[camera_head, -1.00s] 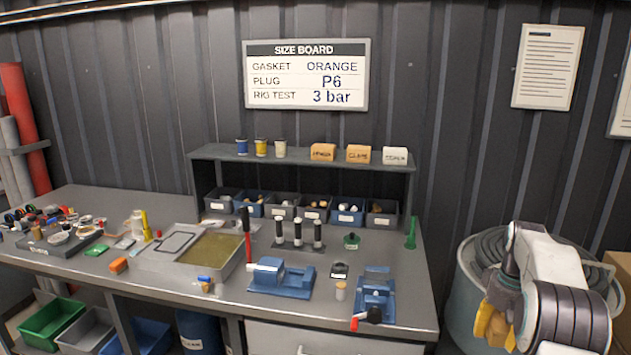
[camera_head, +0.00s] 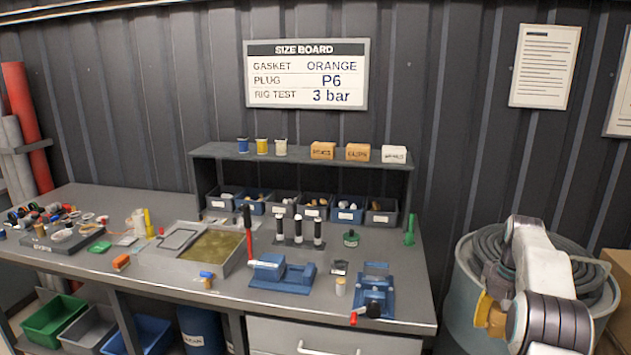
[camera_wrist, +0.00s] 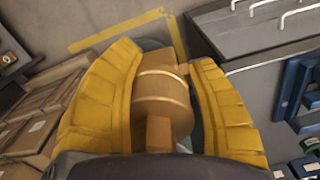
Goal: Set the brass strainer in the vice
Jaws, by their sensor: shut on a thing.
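My gripper (camera_wrist: 168,85) has yellow fingers and is shut on a brass-coloured cylinder with a light ring around it, which looks like the brass strainer (camera_wrist: 162,95). In the head view my gripper (camera_head: 488,312) hangs at the right, beyond the bench's right end and in front of a grey drum. The strainer is partly hidden there by my arm. A blue vice-like block with a gap between its jaws (camera_head: 268,268) stands near the bench's front edge. A second blue fixture (camera_head: 373,288) with a red-ended handle stands to its right. I cannot tell for certain which is the vice.
The grey bench (camera_head: 215,290) has small parts crowded at its left and a shallow tray (camera_head: 238,262) mid-left. A small pale cylinder (camera_head: 340,287) stands between the blue fixtures. Black-capped posts (camera_head: 298,232) and a shelf (camera_head: 300,155) stand behind. A drum with hose (camera_head: 465,300) is at right.

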